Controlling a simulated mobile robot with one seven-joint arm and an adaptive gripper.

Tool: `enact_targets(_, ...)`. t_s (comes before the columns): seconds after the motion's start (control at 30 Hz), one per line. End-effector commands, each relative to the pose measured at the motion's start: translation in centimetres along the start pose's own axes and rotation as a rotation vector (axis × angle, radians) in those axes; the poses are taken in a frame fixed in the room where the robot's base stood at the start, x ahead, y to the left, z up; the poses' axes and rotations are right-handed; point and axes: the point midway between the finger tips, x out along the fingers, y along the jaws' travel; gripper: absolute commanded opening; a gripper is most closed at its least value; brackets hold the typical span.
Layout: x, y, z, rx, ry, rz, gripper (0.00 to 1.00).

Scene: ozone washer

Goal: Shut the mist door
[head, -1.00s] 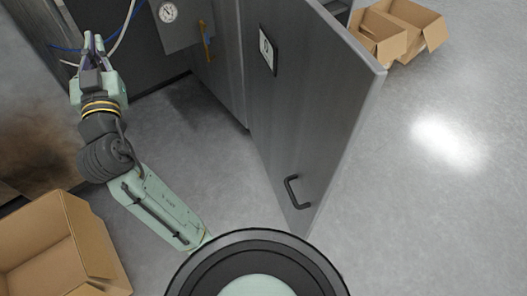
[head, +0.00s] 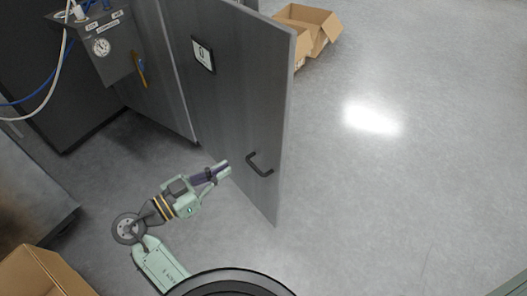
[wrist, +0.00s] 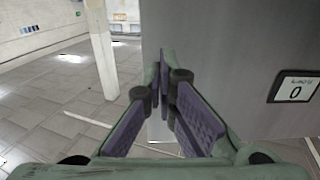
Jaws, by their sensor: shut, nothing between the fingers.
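The mist door (head: 235,100) is a tall grey panel standing swung out from the cabinet in the head view. It carries a black bar handle (head: 259,165) low near its free edge and a small framed display (head: 203,55) reading 0. My gripper (head: 226,167) is shut and empty, its tips just left of the handle, close to the door's face; whether they touch it I cannot tell. In the wrist view my shut fingers (wrist: 163,75) point forward, with the door's grey face (wrist: 235,60) filling the right side and its display (wrist: 295,89) at far right.
The cabinet front has a gauge box (head: 100,47) and a yellow lever (head: 141,73). Hoses hang at upper left. The floor right of the door is clear.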

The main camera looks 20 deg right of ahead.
Motion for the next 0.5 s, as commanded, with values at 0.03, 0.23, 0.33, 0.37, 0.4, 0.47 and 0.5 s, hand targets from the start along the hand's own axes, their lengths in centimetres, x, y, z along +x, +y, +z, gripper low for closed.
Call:
enact_targets(0.03,0.4,0.1,-0.1,-0.001,0.001,0.006,0.00)
enact_targets(0.23,3.5,0.1,-0.3,-0.002,0.000,0.006,0.00)
enact_targets(0.33,5.7,0.2,-0.4,-0.002,0.000,0.006,0.00)
enact_targets(0.37,6.3,0.1,-0.4,-0.002,0.000,0.005,0.00)
enact_targets(0.4,7.2,0.1,-0.4,-0.002,0.000,0.005,0.00)
enact_targets(0.47,8.5,0.1,-0.4,-0.003,0.000,0.004,0.00)
enact_targets(0.5,9.3,0.1,-0.4,-0.002,0.000,0.004,0.00)
